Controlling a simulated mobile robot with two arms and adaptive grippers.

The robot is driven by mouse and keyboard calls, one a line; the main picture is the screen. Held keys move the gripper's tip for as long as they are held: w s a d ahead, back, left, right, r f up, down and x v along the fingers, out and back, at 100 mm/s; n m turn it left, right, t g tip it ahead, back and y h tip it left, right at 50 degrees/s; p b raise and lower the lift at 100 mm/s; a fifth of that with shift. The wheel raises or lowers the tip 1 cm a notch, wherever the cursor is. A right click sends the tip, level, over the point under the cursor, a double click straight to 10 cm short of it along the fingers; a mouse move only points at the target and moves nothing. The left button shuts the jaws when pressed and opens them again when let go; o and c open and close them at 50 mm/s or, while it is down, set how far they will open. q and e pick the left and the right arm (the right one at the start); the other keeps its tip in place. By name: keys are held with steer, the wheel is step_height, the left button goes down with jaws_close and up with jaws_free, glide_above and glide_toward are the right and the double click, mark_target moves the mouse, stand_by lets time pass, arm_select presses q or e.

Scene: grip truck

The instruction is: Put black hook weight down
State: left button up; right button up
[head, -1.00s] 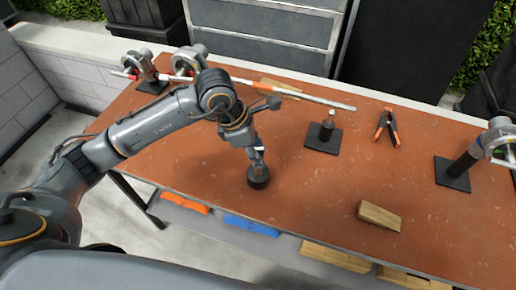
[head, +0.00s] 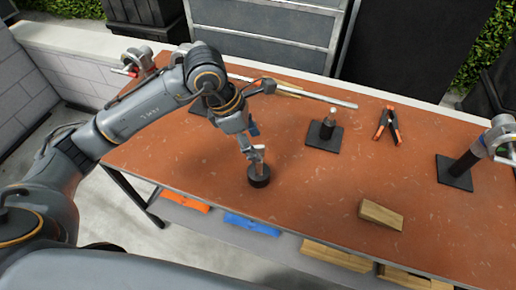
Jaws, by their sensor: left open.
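The black hook weight (head: 259,178) is a short dark cylinder that stands upright on the reddish-brown table top (head: 310,190), near its front edge. My left gripper (head: 257,158) is right above the weight, fingers pointing down and open around or beside its top. The small hook is hard to make out between the fingers. My right gripper is not in view.
A wooden block (head: 380,215) lies to the right near the front edge. A black stand (head: 324,133), an orange-tipped clamp (head: 387,124) and another stand with a metal clamp (head: 456,170) are behind. A long rod (head: 320,99) crosses the back. Table around the weight is clear.

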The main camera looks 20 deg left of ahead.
arm_select(q)
steer(key=b+v, duration=0.1)
steer(key=v, duration=0.7)
stand_by(1.0)
